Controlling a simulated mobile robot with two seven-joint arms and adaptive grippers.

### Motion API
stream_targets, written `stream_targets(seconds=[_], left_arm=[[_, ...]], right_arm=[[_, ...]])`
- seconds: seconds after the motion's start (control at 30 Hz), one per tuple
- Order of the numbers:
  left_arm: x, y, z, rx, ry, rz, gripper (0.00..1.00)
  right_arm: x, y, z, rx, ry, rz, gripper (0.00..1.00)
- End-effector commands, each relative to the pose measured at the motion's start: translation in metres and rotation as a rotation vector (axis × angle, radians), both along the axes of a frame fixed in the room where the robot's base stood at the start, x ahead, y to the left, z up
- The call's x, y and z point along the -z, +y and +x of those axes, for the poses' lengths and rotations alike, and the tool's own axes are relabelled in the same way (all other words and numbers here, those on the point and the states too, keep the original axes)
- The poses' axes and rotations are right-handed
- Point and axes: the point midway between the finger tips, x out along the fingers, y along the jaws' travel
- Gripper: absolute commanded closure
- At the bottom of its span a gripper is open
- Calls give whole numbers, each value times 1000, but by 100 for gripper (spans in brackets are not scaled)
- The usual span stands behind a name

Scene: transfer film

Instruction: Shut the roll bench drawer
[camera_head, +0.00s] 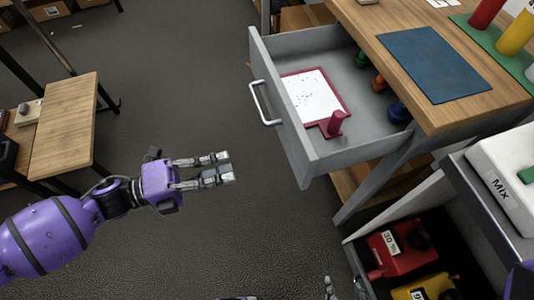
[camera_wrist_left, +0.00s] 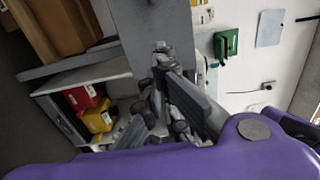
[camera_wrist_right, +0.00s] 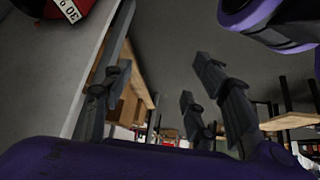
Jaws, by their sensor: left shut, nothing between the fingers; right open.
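The upper grey drawer (camera_head: 283,122), under the wooden-topped bench (camera_head: 390,18), stands pulled far out. Its bar handle (camera_head: 264,104) faces left. My left gripper (camera_head: 232,167) is shut and empty, left of and apart from the drawer front, below the handle in the picture. It also shows in the left wrist view (camera_wrist_left: 160,65). My right gripper (camera_wrist_right: 165,85) is open and empty; only its fingertips show at the head view's bottom edge.
A second open drawer (camera_head: 361,268) at lower right holds a red container (camera_head: 393,247) and a yellow one (camera_head: 425,289). Above it is a white box marked MIX (camera_head: 505,165). A wooden table (camera_head: 65,125) stands at left. The floor between is clear.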

Motion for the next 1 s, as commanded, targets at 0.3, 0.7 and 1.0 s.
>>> stream_targets(seconds=[0.3, 0.7, 1.0], left_arm=[[-4, -48, 16, 4, -5, -8, 100], [-3, -118, 39, 1, -3, -5, 100], [-1, -132, 43, 0, 0, -4, 100]], right_arm=[[-5, 0, 1, 1, -3, -1, 47], [-11, -1, 1, 3, -6, -2, 47], [-10, -2, -2, 4, -1, -3, 47]])
